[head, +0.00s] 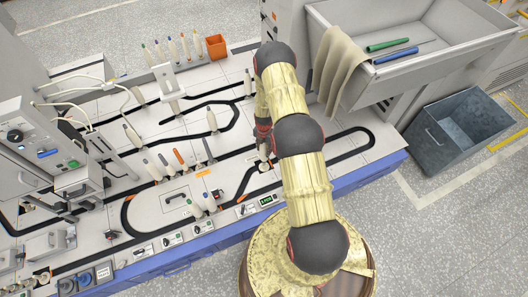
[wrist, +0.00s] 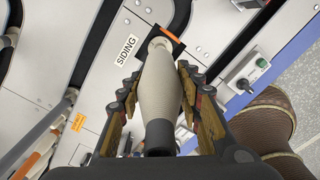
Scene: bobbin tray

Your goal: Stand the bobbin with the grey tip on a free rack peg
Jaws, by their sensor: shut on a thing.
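A pale, spindle-shaped bobbin with a dark grey tip (wrist: 157,90) is between the fingers of my gripper (wrist: 160,100) in the wrist view. The fingers are shut on it, one on each side. Its tip points toward the camera, and its far end is over the dark track end beside the "SIDING" label; I cannot tell whether it touches there. In the head view my gripper (head: 264,140) is low over the bench, partly hidden by my arm, and only a pale bit of the bobbin (head: 264,166) shows. A row of upright bobbins (head: 172,49) stands at the back; free pegs are too small to make out.
Another row of bobbins (head: 165,163) with coloured tips stands left of my gripper. An orange box (head: 216,46) is at the back. A grey trough (head: 430,45) with a cloth (head: 341,65) and a blue-grey bin (head: 465,130) are at the right. Black tracks cross the bench.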

